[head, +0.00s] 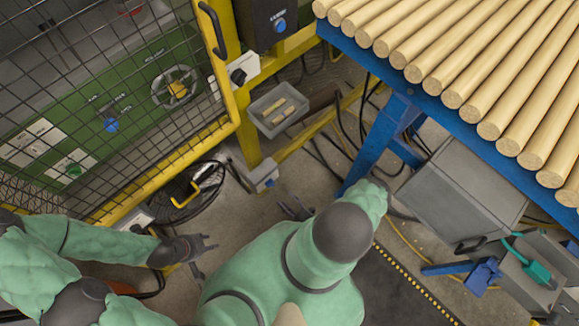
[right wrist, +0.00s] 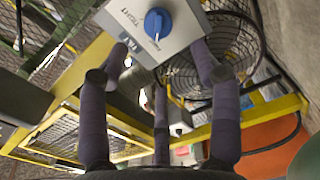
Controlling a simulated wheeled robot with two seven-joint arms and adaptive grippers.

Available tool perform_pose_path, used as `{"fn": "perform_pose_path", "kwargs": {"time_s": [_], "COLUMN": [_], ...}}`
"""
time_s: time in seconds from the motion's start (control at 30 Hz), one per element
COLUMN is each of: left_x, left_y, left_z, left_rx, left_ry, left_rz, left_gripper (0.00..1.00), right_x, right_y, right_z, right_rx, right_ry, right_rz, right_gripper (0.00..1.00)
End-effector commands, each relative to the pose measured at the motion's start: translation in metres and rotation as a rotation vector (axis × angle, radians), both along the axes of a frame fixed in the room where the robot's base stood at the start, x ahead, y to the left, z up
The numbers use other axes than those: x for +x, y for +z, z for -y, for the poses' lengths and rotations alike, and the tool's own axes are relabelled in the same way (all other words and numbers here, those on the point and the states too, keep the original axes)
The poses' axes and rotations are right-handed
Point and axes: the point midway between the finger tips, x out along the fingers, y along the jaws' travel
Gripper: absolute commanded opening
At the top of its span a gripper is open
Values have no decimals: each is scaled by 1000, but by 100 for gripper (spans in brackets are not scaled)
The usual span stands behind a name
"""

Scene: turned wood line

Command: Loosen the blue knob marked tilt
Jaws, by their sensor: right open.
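A blue knob (right wrist: 157,22) sits on the face of a light grey box (right wrist: 185,32) in the right wrist view; printed lettering beside it is turned and hard to read. My left gripper (head: 205,253) is open and empty at lower left.
Other blue knobs sit on the black box (head: 280,25) and behind the mesh fence (head: 111,124). A grey bin (head: 278,110) hangs by the yellow post. A blue-framed table (head: 385,75) with wooden rods stands right. Loose cables and a round wire cage (head: 190,190) are near.

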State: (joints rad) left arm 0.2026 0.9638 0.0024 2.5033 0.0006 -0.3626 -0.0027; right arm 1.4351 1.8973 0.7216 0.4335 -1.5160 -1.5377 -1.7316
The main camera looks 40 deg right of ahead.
Motion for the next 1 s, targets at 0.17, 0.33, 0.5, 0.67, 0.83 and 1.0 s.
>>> {"fn": "perform_pose_path", "kwargs": {"time_s": [0.17,0.33,0.5,0.67,0.83,1.0], "left_x": [0,0,0,0,0,0], "left_y": [0,0,0,0,0,0], "left_z": [0,0,0,0,0,0], "left_rx": [0,0,0,0,0,0], "left_ry": [0,0,0,0,0,0], "left_rz": [0,0,0,0,0,0], "left_gripper": [40,40,40,40,40,40], "right_x": [-15,-18,-18,-18,-18,-18], "right_y": [0,0,0,0,0,0], "right_z": [2,1,1,1,1,0], "right_rx": [0,0,0,0,0,1], "right_ry": [-2,1,1,1,1,1], "right_rz": [0,0,0,0,0,0], "right_gripper": [64,64,64,64,64,64]}}
